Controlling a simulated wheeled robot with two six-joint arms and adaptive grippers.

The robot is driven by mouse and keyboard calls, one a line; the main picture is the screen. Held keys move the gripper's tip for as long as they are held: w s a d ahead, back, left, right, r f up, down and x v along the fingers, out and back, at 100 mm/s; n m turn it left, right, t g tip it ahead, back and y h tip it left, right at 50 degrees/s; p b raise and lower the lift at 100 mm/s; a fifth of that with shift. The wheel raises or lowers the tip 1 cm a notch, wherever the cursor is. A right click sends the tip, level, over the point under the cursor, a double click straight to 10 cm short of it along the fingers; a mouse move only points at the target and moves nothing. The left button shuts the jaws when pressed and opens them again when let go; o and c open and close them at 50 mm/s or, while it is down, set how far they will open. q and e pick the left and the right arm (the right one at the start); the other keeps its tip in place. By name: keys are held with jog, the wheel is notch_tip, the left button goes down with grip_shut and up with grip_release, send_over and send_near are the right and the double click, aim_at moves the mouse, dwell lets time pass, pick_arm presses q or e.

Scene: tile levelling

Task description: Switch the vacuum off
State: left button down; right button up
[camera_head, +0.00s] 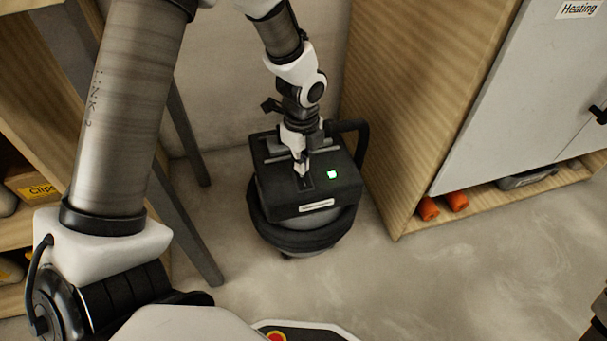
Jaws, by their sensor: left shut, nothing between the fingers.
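The vacuum (305,197) stands on the floor in the middle of the camera_head view. It has a dark boxy top, a rounded lower body and a black hose at its right rear. A small green light (332,174) glows on its top, right of my gripper. My left gripper (302,173) is shut and empty, pointing down at a dark slot-like recess on the vacuum's top. Its fingertips are at or just above that recess; I cannot tell whether they touch. The switch itself is hard to make out behind the fingertips.
A wooden cabinet (400,120) with a grey door labelled Heating stands close on the right. A wooden shelf with a Clips box (38,190) is at the left. The floor (480,270) at front right is clear.

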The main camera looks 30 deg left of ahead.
pick_arm(q)
jog(key=shift+f, duration=1)
dwell(0.3)
notch_tip(320, 180, up, 7)
jog(key=p, duration=0.8)
jog(key=shift+r+p, duration=0.1)
jog(key=shift+p, duration=0.3)
